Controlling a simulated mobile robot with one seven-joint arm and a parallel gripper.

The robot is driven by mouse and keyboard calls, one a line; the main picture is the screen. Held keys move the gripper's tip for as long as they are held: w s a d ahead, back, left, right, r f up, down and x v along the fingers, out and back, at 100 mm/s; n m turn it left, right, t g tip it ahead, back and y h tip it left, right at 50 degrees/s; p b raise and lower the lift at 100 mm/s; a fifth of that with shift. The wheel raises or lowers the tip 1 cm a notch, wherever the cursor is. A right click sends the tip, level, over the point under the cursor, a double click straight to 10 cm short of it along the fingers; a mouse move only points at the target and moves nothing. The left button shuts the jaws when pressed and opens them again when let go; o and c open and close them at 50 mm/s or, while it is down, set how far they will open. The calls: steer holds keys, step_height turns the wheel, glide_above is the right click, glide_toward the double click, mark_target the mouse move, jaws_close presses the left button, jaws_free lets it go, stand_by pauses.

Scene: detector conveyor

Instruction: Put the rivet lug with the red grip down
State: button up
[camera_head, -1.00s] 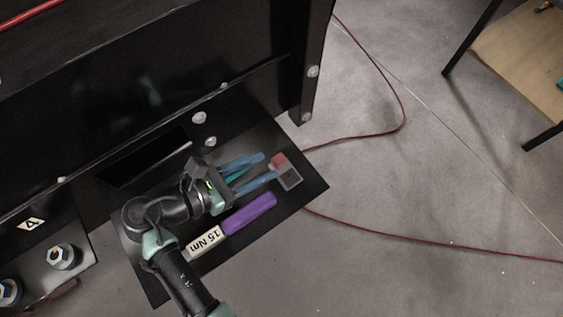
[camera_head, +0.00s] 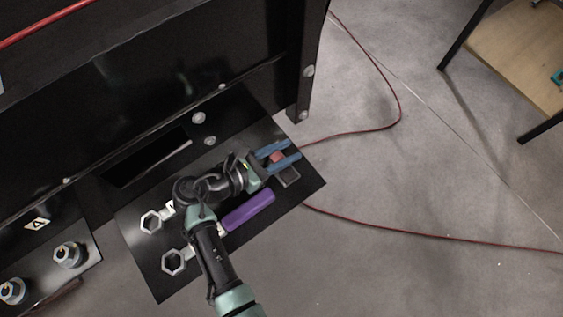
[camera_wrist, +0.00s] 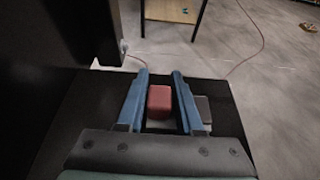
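The rivet lug's red grip (camera_head: 277,157) shows as a small red block at the right end of the black mat. In the wrist view the red block (camera_wrist: 159,99) stands between my two blue fingers, with a paler part on its near side. My gripper (camera_head: 281,153) is open around it. In the wrist view a narrow gap shows between the block and each finger of my gripper (camera_wrist: 160,82). Whether the lug touches the mat is hard to tell.
A dark grey square block (camera_head: 289,176) sits close beside one finger. A purple-handled wrench (camera_head: 250,208) and another white wrench head (camera_head: 151,221) lie on the black mat (camera_head: 310,192). A black frame leg (camera_head: 303,95) stands behind. Grey floor with a red cable lies right.

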jaws_close()
